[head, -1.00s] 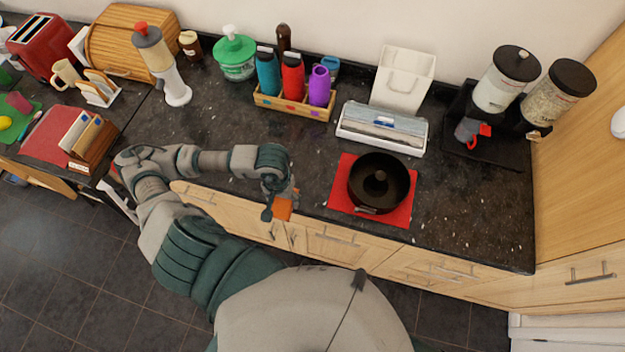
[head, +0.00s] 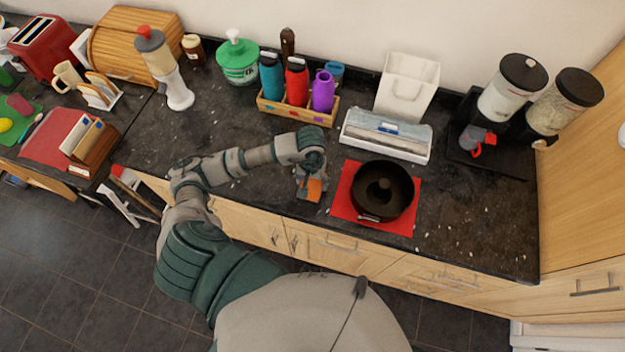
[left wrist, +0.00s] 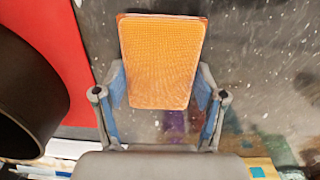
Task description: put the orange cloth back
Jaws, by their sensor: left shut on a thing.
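The orange cloth (head: 314,189) is a small folded block at the tip of my left gripper (head: 311,181), over the dark counter just left of the red mat. In the left wrist view the orange cloth (left wrist: 162,60) shows its waffle-textured face between the two blue-padded fingers of my left gripper (left wrist: 160,92), which is shut on it. The counter shows beyond the cloth; I cannot tell whether the cloth touches it. My right gripper is not in view.
A black pan (head: 383,192) sits on a red mat (head: 344,204) close to the right of the gripper. A bottle rack (head: 298,112), a roll dispenser box (head: 386,150) and a white bin (head: 407,88) stand behind. The counter (head: 230,130) left of the gripper is mostly clear.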

